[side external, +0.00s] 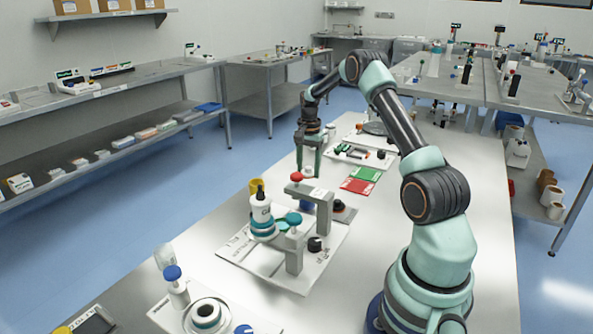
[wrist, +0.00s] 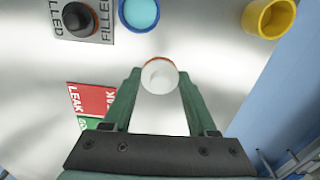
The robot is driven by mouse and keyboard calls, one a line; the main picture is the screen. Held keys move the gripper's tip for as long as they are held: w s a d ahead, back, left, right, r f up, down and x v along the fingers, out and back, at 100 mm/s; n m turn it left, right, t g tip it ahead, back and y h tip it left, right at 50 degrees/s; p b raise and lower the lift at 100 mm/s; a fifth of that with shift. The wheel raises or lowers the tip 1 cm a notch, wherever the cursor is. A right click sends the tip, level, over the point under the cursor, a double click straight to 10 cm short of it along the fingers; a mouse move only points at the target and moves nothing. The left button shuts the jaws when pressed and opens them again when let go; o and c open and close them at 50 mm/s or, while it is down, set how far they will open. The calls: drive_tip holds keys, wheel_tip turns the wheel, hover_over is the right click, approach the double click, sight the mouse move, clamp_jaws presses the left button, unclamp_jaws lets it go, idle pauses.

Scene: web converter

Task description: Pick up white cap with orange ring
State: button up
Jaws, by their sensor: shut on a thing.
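The white cap with an orange ring (wrist: 159,76) sits between the two green fingertips of my gripper (wrist: 158,84) in the wrist view. My gripper is shut on it, one finger on each side. The orange ring shows along the cap's far and side edges. Whether the cap touches the table is hard to tell.
A yellow cup (wrist: 269,17), a blue cup (wrist: 139,12) and a black knob (wrist: 79,18) on a grey plate lie beyond the cap. Red (side external: 357,187) and green (side external: 365,174) cards lie to the right.

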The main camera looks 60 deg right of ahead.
wheel_tip(320, 180, up, 14)
wheel_tip(320, 180, up, 5)
hover_over(308, 167)
drive_tip(key=a+r+n, duration=0.2)
drive_tip(key=a+n, duration=0.1)
drive_tip(key=a, duration=1.1)
drive_tip(key=s+a+f+n, duration=0.1)
drive_tip(key=s+a+n, duration=0.3)
drive_tip(key=a, duration=0.5)
drive_tip(key=shift+m, duration=0.5)
drive_tip(key=shift+s+a+f, duration=0.1)
drive_tip(key=shift+s+f, duration=0.1)
drive_tip(key=shift+f, duration=3)
drive_tip(key=shift+s+a+f, duration=0.1)
drive_tip(key=shift+s+f, duration=0.1)
drive_tip(key=shift+f, duration=3)
drive_tip(key=shift+s+a+f, duration=0.1)
drive_tip(key=shift+s+f, duration=0.1)
drive_tip(key=shift+f, duration=3)
drive_tip(key=shift+f, duration=0.45)
